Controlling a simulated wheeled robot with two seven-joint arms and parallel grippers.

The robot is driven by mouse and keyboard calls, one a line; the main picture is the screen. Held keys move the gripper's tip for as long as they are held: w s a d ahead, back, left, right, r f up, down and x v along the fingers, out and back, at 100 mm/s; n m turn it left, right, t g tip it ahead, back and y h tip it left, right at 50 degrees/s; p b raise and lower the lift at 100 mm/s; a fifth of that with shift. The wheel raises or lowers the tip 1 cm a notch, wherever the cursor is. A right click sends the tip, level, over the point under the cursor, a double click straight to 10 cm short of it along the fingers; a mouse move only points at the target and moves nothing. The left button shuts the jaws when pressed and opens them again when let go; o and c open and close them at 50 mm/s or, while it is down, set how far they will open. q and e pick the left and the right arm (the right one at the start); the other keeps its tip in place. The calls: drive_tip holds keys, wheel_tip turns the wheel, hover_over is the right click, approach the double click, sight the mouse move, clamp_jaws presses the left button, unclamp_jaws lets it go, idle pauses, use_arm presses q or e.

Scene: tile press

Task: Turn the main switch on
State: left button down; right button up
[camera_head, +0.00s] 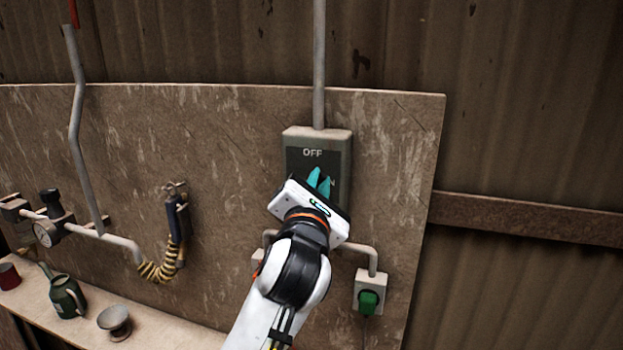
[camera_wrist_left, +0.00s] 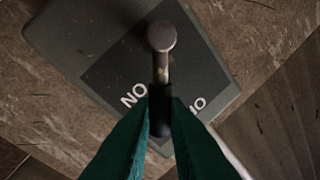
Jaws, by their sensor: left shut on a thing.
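The main switch box (camera_head: 341,150) is a grey-green box with a dark face on the wall board, with "OFF" at its top and a partly hidden label lower down. The box also shows in the left wrist view (camera_wrist_left: 62,32), tilted. There its lever (camera_wrist_left: 161,72) has a round metal end and a dark grip section. My gripper hides the lever in the head view. My right gripper is not in view.
A conduit (camera_head: 319,60) rises from the box. A small box with a green knob (camera_head: 369,301) sits low on the right.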

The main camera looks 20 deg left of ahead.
use_arm(q)
drive_tip(key=shift+d+f+m+t+h, duration=0.2)
drive_tip(key=shift+f+m+h, duration=0.4)
drive_tip(key=shift+m, duration=1.35)
drive_tip(key=shift+d+f+m+t+h, duration=0.15)
drive_tip(key=shift+d+f+m+h, duration=0.45)
drive_tip(key=shift+m, duration=1.3)
drive_tip(key=shift+a+f+m+t+h, duration=0.15)
drive_tip(key=shift+f+m+h, duration=0.45)
drive_tip(key=shift+m, duration=1.35)
drive_tip(key=shift+d+f, duration=0.15)
drive_tip(key=shift+f, duration=0.1)
drive_tip(key=c, duration=1.4)
unclamp_jaws()
drive_tip(key=shift+c, duration=0.2)
